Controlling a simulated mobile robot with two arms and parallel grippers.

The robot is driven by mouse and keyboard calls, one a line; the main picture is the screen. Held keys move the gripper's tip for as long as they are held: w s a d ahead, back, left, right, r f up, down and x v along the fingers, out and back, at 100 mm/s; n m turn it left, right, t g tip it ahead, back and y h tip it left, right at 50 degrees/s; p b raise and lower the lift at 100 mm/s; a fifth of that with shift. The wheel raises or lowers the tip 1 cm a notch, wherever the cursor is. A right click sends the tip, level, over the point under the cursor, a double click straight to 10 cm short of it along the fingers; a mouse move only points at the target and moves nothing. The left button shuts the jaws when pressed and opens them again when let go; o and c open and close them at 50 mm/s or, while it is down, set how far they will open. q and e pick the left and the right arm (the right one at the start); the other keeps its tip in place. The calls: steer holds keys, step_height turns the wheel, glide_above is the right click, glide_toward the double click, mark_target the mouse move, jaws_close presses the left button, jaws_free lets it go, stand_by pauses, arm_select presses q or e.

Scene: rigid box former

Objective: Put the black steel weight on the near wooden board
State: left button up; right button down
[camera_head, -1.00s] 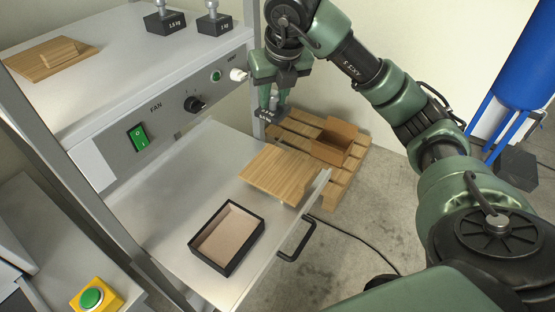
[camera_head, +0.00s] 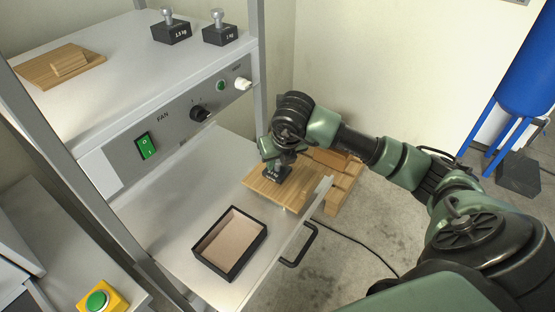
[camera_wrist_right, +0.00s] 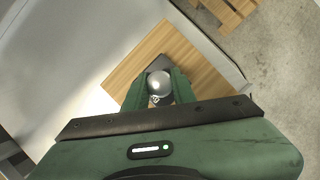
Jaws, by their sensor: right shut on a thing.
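The black steel weight (camera_head: 277,173) is in my right gripper (camera_head: 280,160), which is shut on its round steel knob. The knob (camera_wrist_right: 159,83) shows between the fingers in the right wrist view, with only a little of the black body visible behind it. The weight is upright over the near wooden board (camera_head: 288,196), toward its back left part. I cannot tell whether its base touches the board. The board also shows in the right wrist view (camera_wrist_right: 135,62) beneath the fingers. My left gripper is not in view.
An open black box (camera_head: 230,243) lies on the pulled-out metal shelf (camera_head: 180,205). Two other weights (camera_head: 171,34) (camera_head: 220,36) and another wooden board (camera_head: 48,72) are on the cabinet top. A pallet (camera_head: 343,185) is on the floor behind the shelf.

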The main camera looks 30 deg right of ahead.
steer(key=shift+w+f, duration=0.1)
steer(key=shift+f, duration=0.05)
steer(key=shift+f, duration=0.1)
steer(key=c, duration=1.1)
jaws_free()
steer(key=shift+c, duration=0.2)
steer(key=shift+r, duration=0.35)
steer(key=b+v, duration=0.1)
steer(key=v, duration=1)
steer(key=shift+s+r, duration=0.3)
steer(key=shift+s, duration=0.1)
steer(key=shift+a, duration=0.1)
